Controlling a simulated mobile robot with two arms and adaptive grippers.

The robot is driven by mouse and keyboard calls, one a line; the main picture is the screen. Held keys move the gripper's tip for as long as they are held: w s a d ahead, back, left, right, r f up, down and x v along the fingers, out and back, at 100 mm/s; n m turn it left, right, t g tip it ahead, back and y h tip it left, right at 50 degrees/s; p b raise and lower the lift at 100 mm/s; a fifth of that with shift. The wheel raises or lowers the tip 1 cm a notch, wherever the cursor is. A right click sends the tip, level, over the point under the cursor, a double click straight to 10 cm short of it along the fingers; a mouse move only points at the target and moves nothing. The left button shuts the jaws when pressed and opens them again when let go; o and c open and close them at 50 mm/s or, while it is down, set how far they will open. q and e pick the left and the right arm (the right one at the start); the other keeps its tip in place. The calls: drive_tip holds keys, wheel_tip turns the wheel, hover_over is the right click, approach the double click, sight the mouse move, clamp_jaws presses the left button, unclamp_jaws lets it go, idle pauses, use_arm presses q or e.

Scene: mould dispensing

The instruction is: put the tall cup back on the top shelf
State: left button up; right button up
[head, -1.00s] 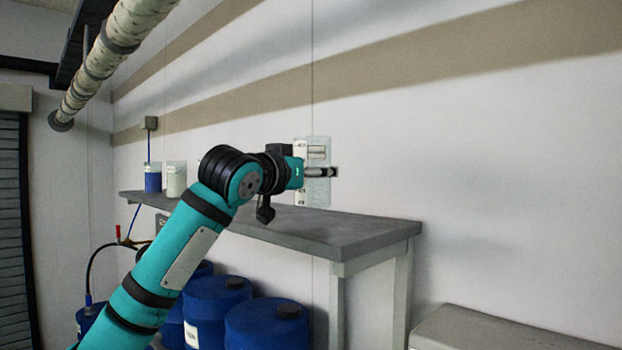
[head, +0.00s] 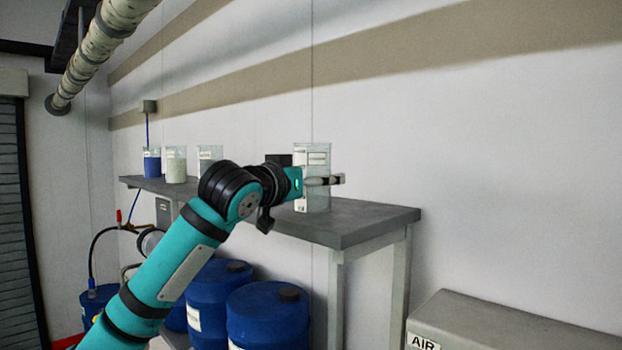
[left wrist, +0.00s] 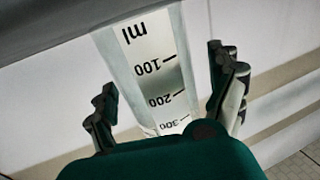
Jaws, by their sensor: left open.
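The tall cup (head: 312,202) is clear, with white label patches, and stands upright on the grey top shelf (head: 375,222), toward its right end. My left gripper (head: 335,181) is at the cup's middle height. In the left wrist view the cup (left wrist: 150,62) shows upside down with ml marks of 100, 200 and 300, its base at the shelf edge (left wrist: 45,28). The left gripper (left wrist: 160,80) is open, one finger on each side of the cup, with gaps visible. Part of the cup is hidden by the gripper body. My right gripper is not in view.
A blue-filled beaker (head: 152,163), a pale-filled beaker (head: 176,165) and a clear one (head: 209,157) stand farther left on the shelf. Blue drums (head: 268,318) stand below. A grey box marked AIR (head: 500,325) is at lower right. The shelf's right end is clear.

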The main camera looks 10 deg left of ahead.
use_arm(q)
drive_tip(key=shift+r, duration=0.3)
drive_tip(key=b+v, duration=0.1)
drive_tip(key=v, duration=0.1)
drive_tip(key=f+b+v, duration=0.1)
drive_tip(key=b+v, duration=0.1)
drive_tip(key=shift+s, duration=0.1)
drive_tip(key=b+v, duration=0.4)
drive_tip(key=v, duration=0.4)
drive_tip(key=shift+r, duration=0.4)
